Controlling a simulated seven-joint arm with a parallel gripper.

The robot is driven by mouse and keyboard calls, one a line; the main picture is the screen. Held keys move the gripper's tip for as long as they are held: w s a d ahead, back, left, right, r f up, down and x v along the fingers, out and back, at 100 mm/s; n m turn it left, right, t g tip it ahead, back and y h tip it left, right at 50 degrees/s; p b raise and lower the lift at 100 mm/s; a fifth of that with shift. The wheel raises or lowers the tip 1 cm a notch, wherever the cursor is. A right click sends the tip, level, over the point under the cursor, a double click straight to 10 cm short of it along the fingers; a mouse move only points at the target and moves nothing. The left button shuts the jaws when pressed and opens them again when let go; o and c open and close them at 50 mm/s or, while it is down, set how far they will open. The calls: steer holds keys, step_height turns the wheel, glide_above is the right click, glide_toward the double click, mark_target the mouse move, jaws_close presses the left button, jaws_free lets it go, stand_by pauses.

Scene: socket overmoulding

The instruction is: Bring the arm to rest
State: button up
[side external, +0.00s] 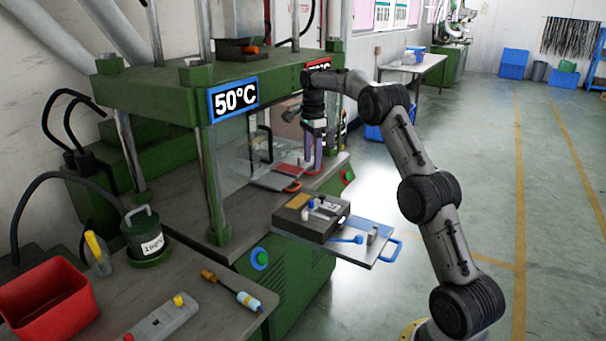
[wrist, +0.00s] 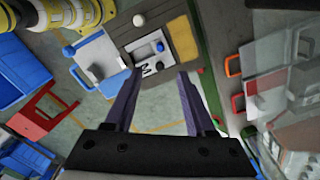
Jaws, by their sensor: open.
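My gripper (side external: 313,158) hangs down from the arm at the front edge of the green press, by the right-hand part of its bed. In the wrist view its two purple fingers (wrist: 160,78) stand well apart with nothing between them. The gripper is open and empty. In the side view the fingertips are close to a red-topped plate, and I cannot tell whether they touch it.
A red bin (side external: 48,300) stands at the lower left. The floor to the right is clear.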

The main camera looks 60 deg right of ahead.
steer(key=a+r+n+t, duration=0.2)
steer(key=a+r, duration=0.7)
steer(key=r, duration=0.2)
steer(key=s+a+r+n+t+h, duration=0.1)
steer(key=s+a+r+n, duration=0.1)
steer(key=s+a+r, duration=0.3)
steer(key=s+a+r+n, duration=0.2)
steer(key=s+a+r, duration=0.15)
steer(key=a, duration=0.35)
steer(key=s+a+f+n+t, duration=0.1)
steer(key=s+a+f+n, duration=0.1)
steer(key=s+a+n, duration=0.35)
steer(key=s+a+f+n+t, duration=0.1)
steer(key=s+a+f+n, duration=0.15)
steer(key=s, duration=0.65)
steer(key=s+a+f+n+y, duration=0.1)
steer(key=s+a+f+n, duration=0.1)
steer(key=s+f+n, duration=0.5)
step_height(320, 180, down, 3)
steer(key=n, duration=0.3)
steer(key=shift+s+f+t, duration=0.15)
steer(key=shift+s+t, duration=0.1)
steer(key=shift+t, duration=0.05)
